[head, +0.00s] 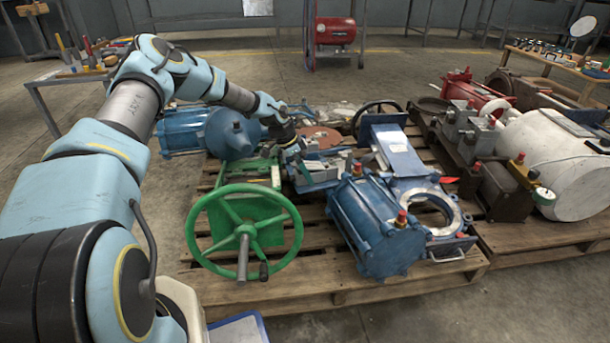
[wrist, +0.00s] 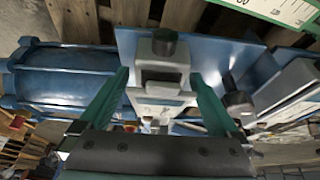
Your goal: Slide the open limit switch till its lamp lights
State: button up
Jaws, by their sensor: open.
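In the wrist view, a grey box-shaped switch (wrist: 160,76) with a dark round cap (wrist: 164,41) sits on a blue bracket (wrist: 215,45). It looks like a limit switch; I see no lit lamp on it. My gripper (wrist: 160,84) is open, with one green finger on each side of this switch. I cannot tell whether the fingers touch it. A second grey housing (wrist: 290,92) with a black knob (wrist: 237,101) stands to the right. In the head view, my gripper (head: 289,143) is small and partly hidden at the end of my arm, over the pallet's grey and blue parts.
A green handwheel (head: 208,235) stands in front of my arm's end. A blue actuator (head: 372,225) and a blue ring flange (head: 459,221) lie to the right on the wooden pallet (head: 345,285). Another blue actuator (head: 183,133) lies behind. A blue cylinder (wrist: 70,78) is left in the wrist view.

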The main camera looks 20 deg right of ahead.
jog(key=shift+f, duration=0.15)
grip_shut()
dwell(0.8)
